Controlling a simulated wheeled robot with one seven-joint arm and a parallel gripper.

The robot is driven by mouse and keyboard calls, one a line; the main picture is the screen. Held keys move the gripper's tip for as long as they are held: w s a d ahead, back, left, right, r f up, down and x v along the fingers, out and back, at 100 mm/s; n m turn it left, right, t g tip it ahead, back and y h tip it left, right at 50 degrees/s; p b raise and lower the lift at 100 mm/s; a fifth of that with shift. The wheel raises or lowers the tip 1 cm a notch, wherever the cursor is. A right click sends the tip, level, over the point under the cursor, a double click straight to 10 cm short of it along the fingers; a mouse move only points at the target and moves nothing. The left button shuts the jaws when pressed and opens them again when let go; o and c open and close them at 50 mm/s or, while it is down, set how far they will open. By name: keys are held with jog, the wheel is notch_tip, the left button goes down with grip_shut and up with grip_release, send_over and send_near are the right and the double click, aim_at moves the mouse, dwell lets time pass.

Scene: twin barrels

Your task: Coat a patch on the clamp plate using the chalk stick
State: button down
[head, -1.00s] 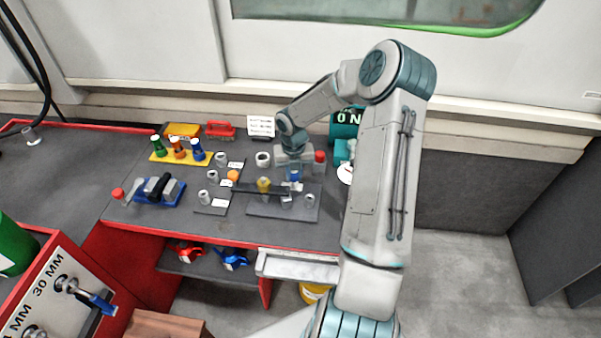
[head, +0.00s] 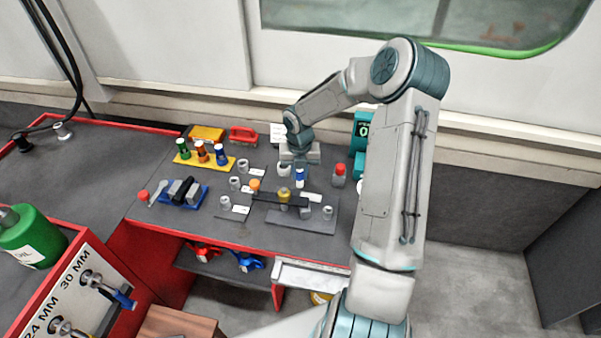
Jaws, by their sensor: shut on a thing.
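My gripper (head: 300,165) points down over the right part of the bench. It is shut on a short blue stick with a pale lower end, seemingly the chalk stick (head: 300,178). The stick hangs behind and slightly right of the knob. Whether its tip touches anything is too small to tell. No coated patch can be made out.
A yellow rack (head: 215,165) holds green, orange and blue pieces. A blue tray (head: 183,194), a red brush (head: 243,135) and several grey cylinders stand around. A red-capped jar (head: 339,176) is right of my gripper. A green bottle (head: 32,238) stands front left.

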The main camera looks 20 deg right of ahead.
jog(key=shift+a+r+p, duration=0.1)
jog(key=shift+r+p, duration=1.1)
jog(key=shift+r, duration=0.5)
